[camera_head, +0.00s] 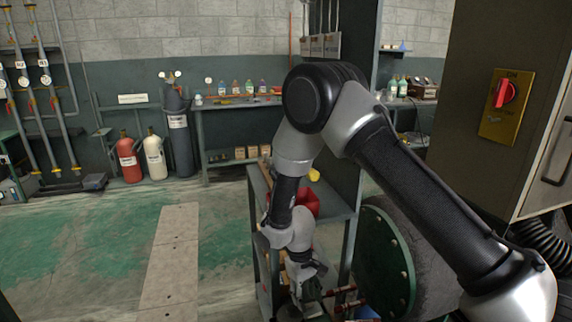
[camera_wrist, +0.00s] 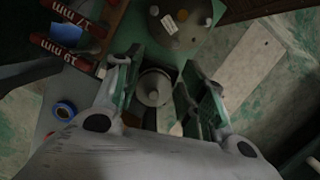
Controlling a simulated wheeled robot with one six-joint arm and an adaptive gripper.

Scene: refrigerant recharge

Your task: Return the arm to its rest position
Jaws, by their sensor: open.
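My arm reaches from the right side of the head view, bends at its elbow and hangs down in the middle. My gripper (camera_head: 307,297) is at the lower middle of that view, low beside a grey-green shelf stand (camera_head: 333,207). In the wrist view my gripper (camera_wrist: 158,92) has its two green-faced fingers apart with a clear gap. A round, light grey metal part (camera_wrist: 153,88) shows in that gap, below the fingers. I cannot tell how far below it is. Nothing is seen clamped between the fingers.
A green flange (camera_head: 385,262) stands right of my gripper. A cabinet with a red switch (camera_head: 505,93) is at the right. Red-handled tools (camera_wrist: 62,53) and blue tape (camera_wrist: 64,110) lie near my fingers. Open floor (camera_head: 110,240) lies to the left.

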